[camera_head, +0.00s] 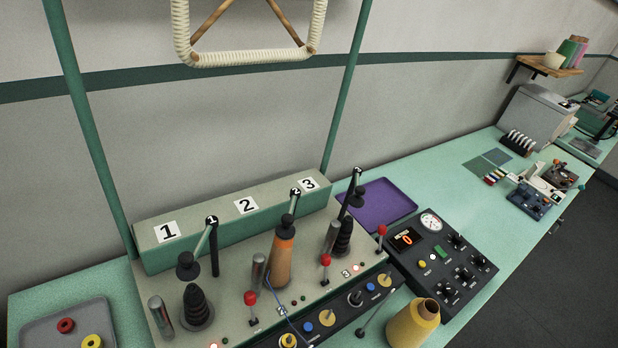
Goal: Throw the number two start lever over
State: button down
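The tufting machine (232,310) stands on the green bench with number plates 1 (167,231), 2 (246,205) and 3 (308,184) along its back box. Three red-knobbed levers stand along its front, all about upright. The middle one, the number two lever (326,262), is in front of the orange cone (283,258). The number one lever (250,300) is to its left and the number three lever (382,232) to its right. A blue thread runs down from the orange cone. My gripper does not show.
Black cone holders (196,305) stand at stations one and three. A yellow spool (413,325) and a control box (442,256) are close on the right. A purple tray (376,205) lies behind the box. A grey tray (70,330) is at left.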

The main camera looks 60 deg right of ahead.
aim_at(326, 258)
jog(key=z, duration=0.05)
jog(key=k, duration=1.05)
jog(key=z, duration=0.55)
jog(key=i, duration=1)
jog(key=u, duration=0.05)
